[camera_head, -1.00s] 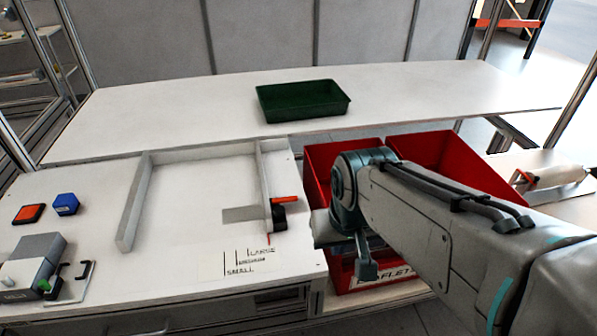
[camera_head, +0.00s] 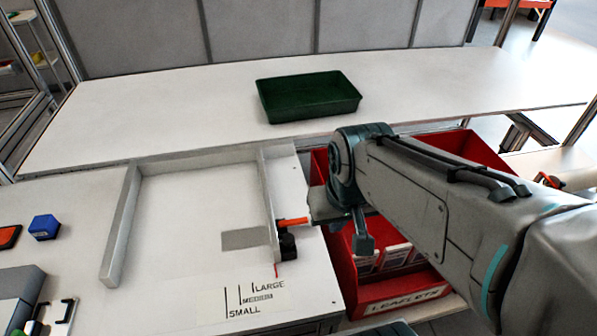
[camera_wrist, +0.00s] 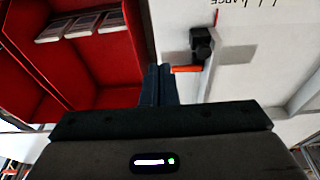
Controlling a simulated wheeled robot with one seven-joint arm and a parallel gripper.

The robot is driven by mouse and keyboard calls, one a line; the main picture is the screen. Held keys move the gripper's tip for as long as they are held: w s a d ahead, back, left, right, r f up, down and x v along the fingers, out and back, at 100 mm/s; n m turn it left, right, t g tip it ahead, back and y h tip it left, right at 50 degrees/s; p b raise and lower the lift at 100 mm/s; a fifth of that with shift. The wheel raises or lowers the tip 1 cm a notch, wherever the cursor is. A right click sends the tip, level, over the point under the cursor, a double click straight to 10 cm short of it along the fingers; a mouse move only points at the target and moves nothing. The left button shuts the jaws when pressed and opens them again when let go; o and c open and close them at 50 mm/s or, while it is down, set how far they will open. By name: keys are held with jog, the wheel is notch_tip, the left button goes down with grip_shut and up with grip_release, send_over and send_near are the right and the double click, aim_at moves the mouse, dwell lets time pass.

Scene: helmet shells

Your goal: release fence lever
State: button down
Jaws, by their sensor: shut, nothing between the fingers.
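The fence lever is an orange bar (camera_head: 293,221) on a black block (camera_head: 287,244), at the right side of the fence frame (camera_head: 267,200). In the wrist view the orange lever (camera_wrist: 186,69) points toward my gripper (camera_wrist: 158,72), and the black block (camera_wrist: 201,43) is just beyond it. My gripper's fingers are together and empty. Their tips lie beside the lever's free end; I cannot tell whether they touch it. In the head view my gripper (camera_head: 318,208) is just right of the lever, partly hidden by my wrist.
Size marks reading small, medium and large (camera_head: 245,298) lie in front of the frame. Red bins (camera_head: 345,275) holding leaflets stand right of the table edge, below my arm. A green tray (camera_head: 305,97) sits on the back table. A blue block (camera_head: 44,227) is at left.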

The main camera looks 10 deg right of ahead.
jog(key=m+g+y+p, duration=0.3)
jog(key=m+y+p, duration=0.7)
jog(key=m, duration=0.8)
send_near(293, 222)
jog(key=d+f, duration=0.1)
jog(key=d, duration=0.5)
jog(key=shift+f, duration=0.15)
jog(key=shift+s+a, duration=0.1)
jog(key=p+x, duration=0.2)
jog(key=x, duration=0.8)
jog(key=shift+r, duration=0.25)
